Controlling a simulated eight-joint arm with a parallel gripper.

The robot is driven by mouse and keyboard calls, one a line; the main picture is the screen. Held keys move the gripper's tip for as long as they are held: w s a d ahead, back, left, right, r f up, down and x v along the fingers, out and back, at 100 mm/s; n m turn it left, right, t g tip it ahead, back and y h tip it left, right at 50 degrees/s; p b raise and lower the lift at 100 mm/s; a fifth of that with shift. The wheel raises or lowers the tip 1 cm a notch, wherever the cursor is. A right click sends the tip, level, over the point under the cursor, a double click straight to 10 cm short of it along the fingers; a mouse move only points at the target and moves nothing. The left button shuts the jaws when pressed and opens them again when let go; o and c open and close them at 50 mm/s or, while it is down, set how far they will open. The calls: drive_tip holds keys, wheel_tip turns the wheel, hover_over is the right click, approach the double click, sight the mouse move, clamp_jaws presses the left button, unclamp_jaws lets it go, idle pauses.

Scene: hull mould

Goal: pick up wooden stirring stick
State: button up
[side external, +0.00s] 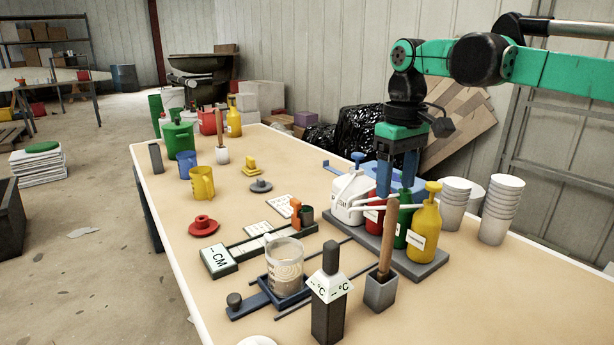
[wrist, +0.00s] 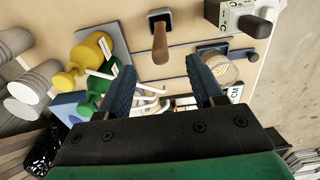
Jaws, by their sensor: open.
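The wooden stirring stick (side external: 388,235) stands upright, slightly tilted, in a small grey square holder (side external: 380,292) near the front of the table. Its lower end is hidden in the holder. In the wrist view the stick (wrist: 160,45) appears between and beyond my fingertips, with its dark holder (wrist: 153,18) behind it. My gripper (side external: 397,185) is open and empty, pointing down. In the side view it appears over the bottle rack, behind and above the stick, apart from it. In the wrist view my blue fingers (wrist: 162,80) are wide apart.
Red, green and yellow pump bottles (side external: 424,225) and a white jug (side external: 350,198) stand on a grey tray (side external: 428,268). White cup stacks (side external: 500,215) are to the right. A clear beaker (side external: 285,262) and a dark thermometer post (side external: 328,318) stand left of the holder.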

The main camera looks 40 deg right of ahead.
sight(394, 199)
wheel_tip(394, 199, down, 7)
drive_tip(key=shift+r, duration=0.15)
idle(0.4)
clamp_jaws()
